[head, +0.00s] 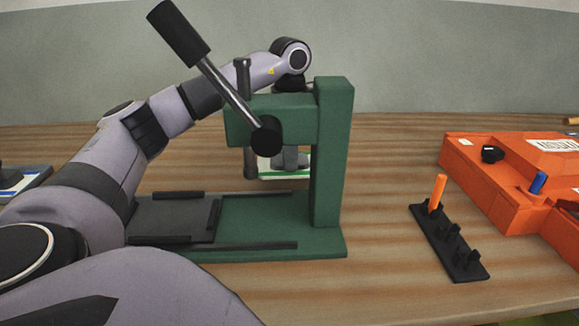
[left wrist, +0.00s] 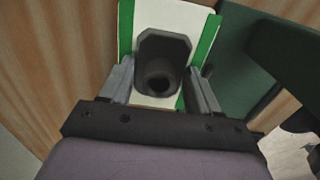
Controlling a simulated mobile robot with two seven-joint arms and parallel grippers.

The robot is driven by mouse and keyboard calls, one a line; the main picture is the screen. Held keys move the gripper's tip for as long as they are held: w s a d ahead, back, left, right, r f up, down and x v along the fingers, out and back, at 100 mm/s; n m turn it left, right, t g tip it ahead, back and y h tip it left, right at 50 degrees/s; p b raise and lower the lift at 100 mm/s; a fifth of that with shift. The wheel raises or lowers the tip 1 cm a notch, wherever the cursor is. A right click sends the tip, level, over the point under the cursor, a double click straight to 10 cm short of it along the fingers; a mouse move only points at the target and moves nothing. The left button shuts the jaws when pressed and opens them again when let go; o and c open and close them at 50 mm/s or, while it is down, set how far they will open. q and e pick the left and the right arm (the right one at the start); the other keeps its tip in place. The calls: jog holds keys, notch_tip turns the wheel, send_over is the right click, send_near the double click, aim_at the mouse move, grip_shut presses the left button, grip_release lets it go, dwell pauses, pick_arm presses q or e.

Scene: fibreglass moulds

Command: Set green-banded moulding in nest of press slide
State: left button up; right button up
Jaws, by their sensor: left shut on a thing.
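The green-banded moulding is a white plate with green edges and a dark grey hollow boss. In the left wrist view the moulding (left wrist: 185,18) lies between the fingers of my left gripper (left wrist: 162,88), which is shut on its boss. In the head view the moulding (head: 268,168) shows partly behind the green press (head: 333,150), seen under the press head. The gripper itself is mostly hidden there by the press. The press slide (head: 170,216) is a dark plate with low black rails at the press's left front; no moulding lies on it. My right gripper is out of view.
The press lever (head: 225,85) slants up to the left above the press. A black rack (head: 450,245) with an orange peg (head: 437,193) stands right of it. Orange boxes (head: 490,185) are at far right. A blue-banded part (head: 22,181) sits at the left edge.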

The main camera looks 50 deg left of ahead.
pick_arm(q)
notch_tip(320, 180, down, 4)
jog(key=shift+r, duration=0.25)
jog(key=o, duration=1.3)
jog(key=shift+f, duration=0.1)
jog(key=shift+c, duration=0.2)
